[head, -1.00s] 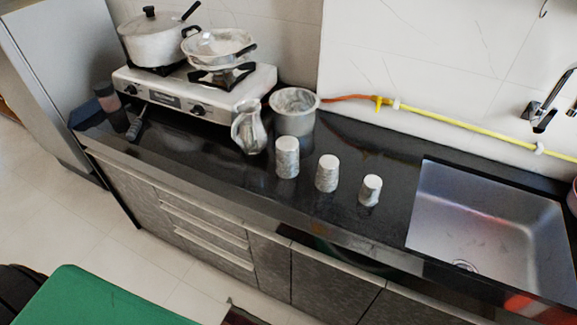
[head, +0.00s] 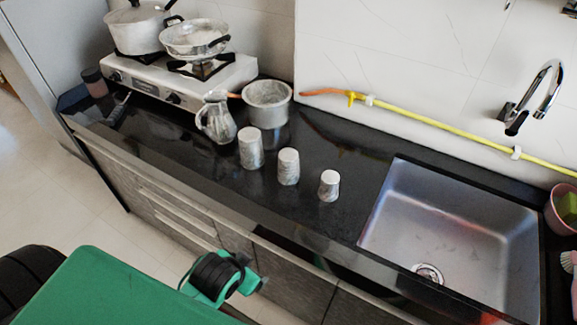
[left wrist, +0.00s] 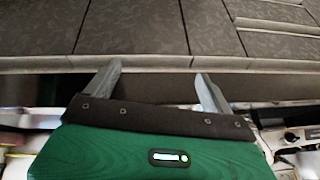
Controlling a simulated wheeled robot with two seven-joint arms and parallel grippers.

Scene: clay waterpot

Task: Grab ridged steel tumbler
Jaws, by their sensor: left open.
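Three upright steel tumblers stand in a row on the black counter (head: 330,222): a tall one (head: 250,148), a middle one (head: 288,167) and a small one (head: 329,186). They are too small in the picture to tell which is ridged. My left gripper (left wrist: 158,72) shows in the left wrist view, with its two fingers spread apart and nothing between them. The cabinet fronts and the counter edge show beyond it. No tumbler is clear in that view. In the head view only my green left arm shows, at the lower left. My right gripper is not in view.
A steel jug (head: 216,120) and an open pot (head: 267,102) stand left of and behind the tumblers. A stove (head: 155,84) with pans is at the back left. The sink (head: 450,225) is to the right. A yellow hose (head: 430,123) runs along the wall.

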